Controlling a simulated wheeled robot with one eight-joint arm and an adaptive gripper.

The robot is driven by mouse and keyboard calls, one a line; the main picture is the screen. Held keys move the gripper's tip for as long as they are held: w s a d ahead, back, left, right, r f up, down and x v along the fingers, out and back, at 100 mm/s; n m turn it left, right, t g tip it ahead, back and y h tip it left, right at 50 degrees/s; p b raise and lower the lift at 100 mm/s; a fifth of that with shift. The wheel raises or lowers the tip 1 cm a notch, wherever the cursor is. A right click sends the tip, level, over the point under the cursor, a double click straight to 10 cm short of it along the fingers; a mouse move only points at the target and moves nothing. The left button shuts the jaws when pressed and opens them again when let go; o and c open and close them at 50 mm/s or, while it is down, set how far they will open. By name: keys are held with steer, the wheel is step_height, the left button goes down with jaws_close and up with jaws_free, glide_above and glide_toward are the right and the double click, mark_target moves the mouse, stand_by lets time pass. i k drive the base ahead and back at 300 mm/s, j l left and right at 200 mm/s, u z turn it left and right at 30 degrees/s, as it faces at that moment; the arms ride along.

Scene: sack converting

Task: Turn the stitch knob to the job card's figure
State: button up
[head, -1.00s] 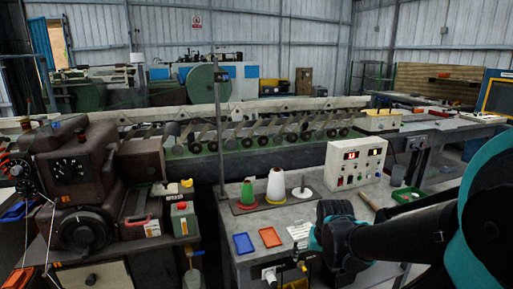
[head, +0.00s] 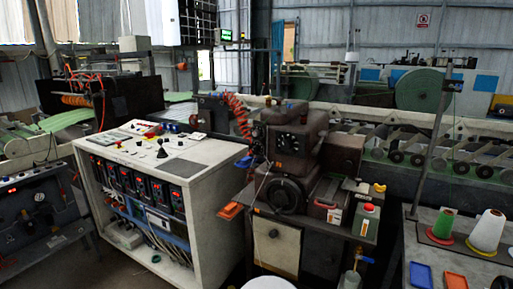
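The brown stitching machine (head: 312,150) stands right of centre in the head view. Its dark upper face carries a dial with pale marks (head: 291,143), too small to read; I cannot tell whether this is the stitch knob. A large dark handwheel (head: 285,195) sits below it. I cannot make out a job card. My gripper is not in view.
A white control cabinet (head: 165,190) with red displays stands left of the machine. A grey table (head: 470,265) at right holds thread cones (head: 487,231) and a blue tray (head: 421,275). Dark floor shows between.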

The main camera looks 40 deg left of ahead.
mark_target(286, 144)
steer(key=u, duration=1.3)
